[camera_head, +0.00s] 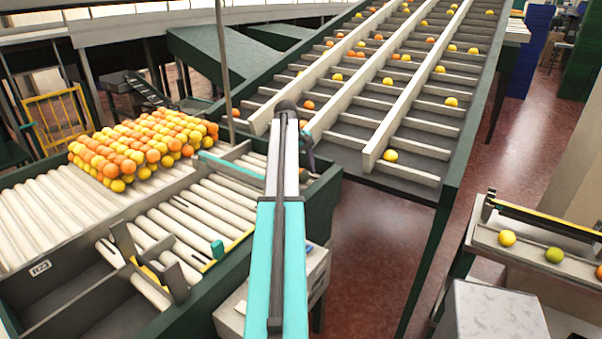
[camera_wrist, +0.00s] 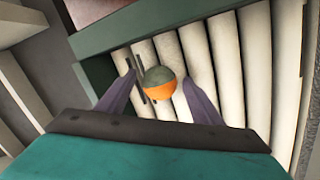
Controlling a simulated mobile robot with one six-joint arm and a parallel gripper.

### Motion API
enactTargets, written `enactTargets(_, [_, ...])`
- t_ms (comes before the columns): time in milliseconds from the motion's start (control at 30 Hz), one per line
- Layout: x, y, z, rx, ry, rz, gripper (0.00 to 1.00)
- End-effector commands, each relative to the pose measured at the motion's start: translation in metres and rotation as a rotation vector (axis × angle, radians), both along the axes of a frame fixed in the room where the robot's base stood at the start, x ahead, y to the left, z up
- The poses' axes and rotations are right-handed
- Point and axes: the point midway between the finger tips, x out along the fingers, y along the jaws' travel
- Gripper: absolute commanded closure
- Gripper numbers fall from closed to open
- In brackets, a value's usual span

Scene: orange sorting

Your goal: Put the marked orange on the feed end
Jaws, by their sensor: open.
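In the wrist view, a round fruit (camera_wrist: 161,90), orange on its lower half and grey-green on its upper half, lies over white rollers (camera_wrist: 230,60). It appears between the two fingers of my gripper (camera_wrist: 159,76), with a visible gap on each side. My gripper is open. In the head view my gripper (camera_head: 309,160) is small and partly hidden behind my arm, near the end of the roller bed (camera_head: 205,208). I cannot pick out the two-toned fruit in the head view. I cannot tell which part is the feed end.
A large heap of oranges and yellow fruit (camera_head: 142,148) sits on the rollers at left. A sloping slatted conveyor (camera_head: 415,135) with light dividers carries scattered fruit behind. A tray (camera_head: 490,232) with several fruits stands at right. A dark green edge (camera_wrist: 150,30) borders the rollers.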

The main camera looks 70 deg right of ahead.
Motion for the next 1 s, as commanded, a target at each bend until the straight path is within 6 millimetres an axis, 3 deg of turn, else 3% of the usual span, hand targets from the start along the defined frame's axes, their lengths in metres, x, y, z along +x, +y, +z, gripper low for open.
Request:
enactTargets(367, [0.003,0.002,0.018,-0.001,0.000,0.000,0.40])
enactTargets(1000, [0.015,0.015,0.099,-0.002,0.000,-0.001,0.40])
